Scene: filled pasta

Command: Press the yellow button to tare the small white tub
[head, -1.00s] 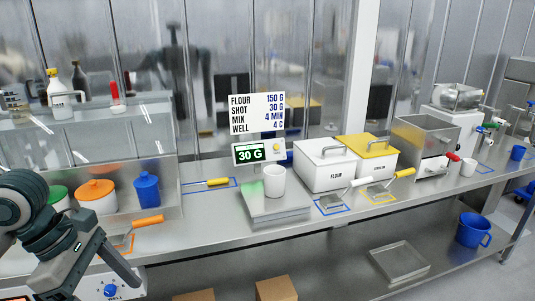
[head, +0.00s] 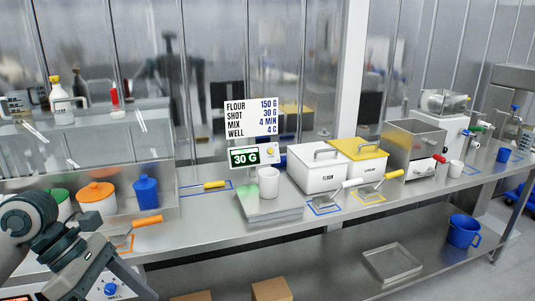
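The small white tub (head: 269,183) stands upright on the steel scale plate (head: 275,212) near the middle of the counter. Behind it the scale's display (head: 244,157) reads 30 G in green. The round yellow button (head: 271,152) is on the same panel, right of the readout, above the tub. My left gripper (head: 145,290) is at the lower left, well away from the scale, pointing down and right. Its fingertips are not clear enough to tell whether it is open. My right gripper is out of view.
A white flour bin (head: 318,175) and a yellow-lidded bin (head: 362,160) stand right of the scale, with white- and yellow-handled scoops (head: 328,199) before them. Orange (head: 97,196) and blue (head: 146,190) containers stand left. A recipe sign (head: 251,117) rises behind. The counter front is mostly clear.

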